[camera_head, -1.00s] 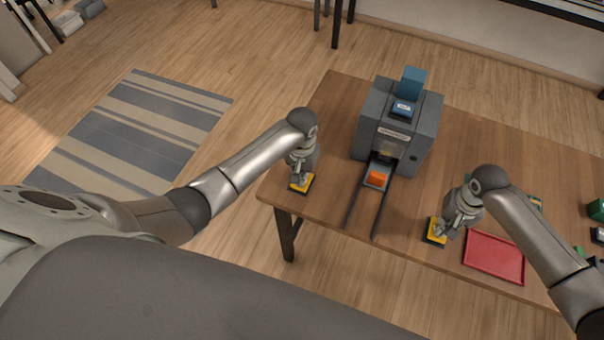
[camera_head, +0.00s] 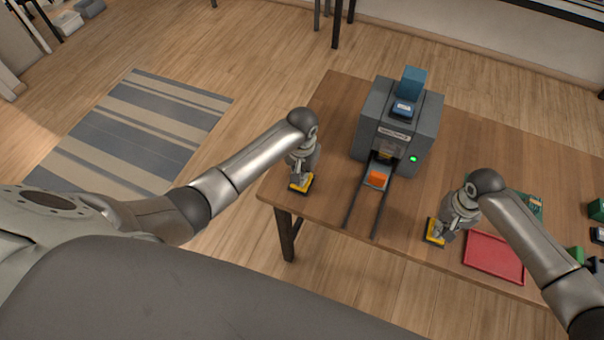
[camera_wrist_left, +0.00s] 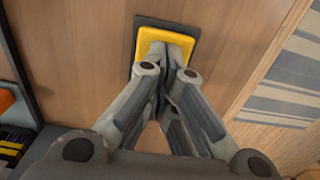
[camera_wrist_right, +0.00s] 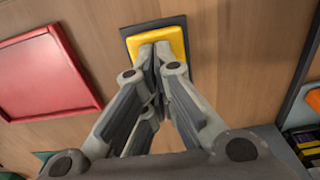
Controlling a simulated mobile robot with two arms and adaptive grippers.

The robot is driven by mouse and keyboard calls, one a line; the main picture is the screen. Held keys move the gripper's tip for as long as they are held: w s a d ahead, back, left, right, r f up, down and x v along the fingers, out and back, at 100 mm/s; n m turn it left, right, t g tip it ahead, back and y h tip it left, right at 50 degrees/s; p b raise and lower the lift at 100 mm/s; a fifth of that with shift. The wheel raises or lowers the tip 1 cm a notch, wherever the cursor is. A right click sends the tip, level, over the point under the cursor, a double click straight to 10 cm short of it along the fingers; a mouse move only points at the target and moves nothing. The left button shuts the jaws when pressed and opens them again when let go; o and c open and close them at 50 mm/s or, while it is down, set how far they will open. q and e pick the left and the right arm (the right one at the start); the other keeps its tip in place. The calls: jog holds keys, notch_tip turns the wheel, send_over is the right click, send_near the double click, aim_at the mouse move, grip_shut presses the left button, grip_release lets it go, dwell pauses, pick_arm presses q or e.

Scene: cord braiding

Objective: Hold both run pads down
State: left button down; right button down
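The left run pad (camera_head: 301,183), yellow on a dark base, lies near the table's left front edge. My left gripper (camera_head: 297,179) is shut with its fingertips on that pad; the left wrist view shows the yellow pad (camera_wrist_left: 168,42) under the tips. The right run pad (camera_head: 435,232), also yellow on dark, lies left of the red tray. My right gripper (camera_head: 440,235) is shut with its tips on it; the right wrist view shows the pad (camera_wrist_right: 157,42) under them. The grey machine (camera_head: 398,125) between them shows a lit green light (camera_head: 413,159).
An orange block (camera_head: 377,178) sits on a carrier at the machine's mouth, between two dark rails (camera_head: 380,213) running to the front. A red tray (camera_head: 494,257) and green items (camera_head: 535,204) lie at the right, partly behind my right arm.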

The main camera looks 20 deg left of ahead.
pick_arm(q)
jog(key=shift+s+f, duration=0.1)
pick_arm(e)
jog(key=shift+r, duration=3.5)
